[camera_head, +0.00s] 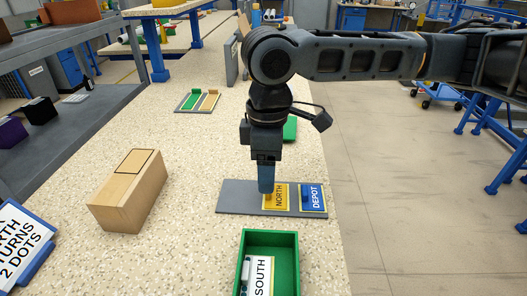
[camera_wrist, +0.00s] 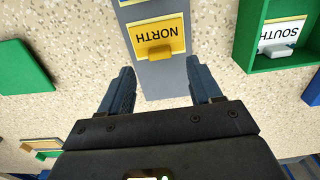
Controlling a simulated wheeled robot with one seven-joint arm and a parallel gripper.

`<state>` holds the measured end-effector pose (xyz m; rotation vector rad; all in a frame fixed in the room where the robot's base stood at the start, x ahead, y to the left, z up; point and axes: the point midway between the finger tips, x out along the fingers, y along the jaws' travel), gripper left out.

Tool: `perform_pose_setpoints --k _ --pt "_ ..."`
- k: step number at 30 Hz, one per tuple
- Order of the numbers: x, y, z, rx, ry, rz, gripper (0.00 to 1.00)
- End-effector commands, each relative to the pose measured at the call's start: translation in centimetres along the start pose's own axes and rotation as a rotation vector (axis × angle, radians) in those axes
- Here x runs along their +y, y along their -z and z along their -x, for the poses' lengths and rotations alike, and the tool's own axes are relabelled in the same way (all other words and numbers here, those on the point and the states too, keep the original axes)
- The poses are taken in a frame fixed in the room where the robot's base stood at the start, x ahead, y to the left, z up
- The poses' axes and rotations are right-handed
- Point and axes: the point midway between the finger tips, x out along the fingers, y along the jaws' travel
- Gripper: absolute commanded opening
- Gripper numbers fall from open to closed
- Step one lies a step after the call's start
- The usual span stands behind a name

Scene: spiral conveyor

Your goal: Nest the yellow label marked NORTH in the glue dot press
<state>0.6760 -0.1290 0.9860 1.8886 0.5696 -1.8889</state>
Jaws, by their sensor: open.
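The yellow label marked NORTH (camera_head: 281,203) lies on a grey strip beside a blue DEPOT label. It also shows in the wrist view (camera_wrist: 170,32), with an orange tab on its near edge. My gripper (camera_head: 266,188) points down at the label's left side in the head view and hides part of it. In the wrist view my gripper (camera_wrist: 160,72) is open and empty, its two fingers apart and short of the tab. No part is marked as the glue dot press. A wooden block (camera_head: 118,199) with a dark-outlined rectangle on top stands at left; I cannot tell if it is the press.
The grey strip (camera_head: 232,198) has a bare left end. A green tray (camera_head: 270,239) holds a white SOUTH label (camera_head: 262,275). A sign (camera_head: 22,243) stands at lower left. A small board (camera_head: 197,101) with green and tan pieces lies farther back. Speckled bench is clear between.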

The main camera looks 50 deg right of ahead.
Motion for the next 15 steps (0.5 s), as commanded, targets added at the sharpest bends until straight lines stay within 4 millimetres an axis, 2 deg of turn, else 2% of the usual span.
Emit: perform_pose_setpoints --k 6,15 --pt "0.0 0.0 -3.0 -0.001 0.001 -0.001 0.64" --pt "0.0 0.0 -4.4 0.000 -0.001 0.001 0.64"
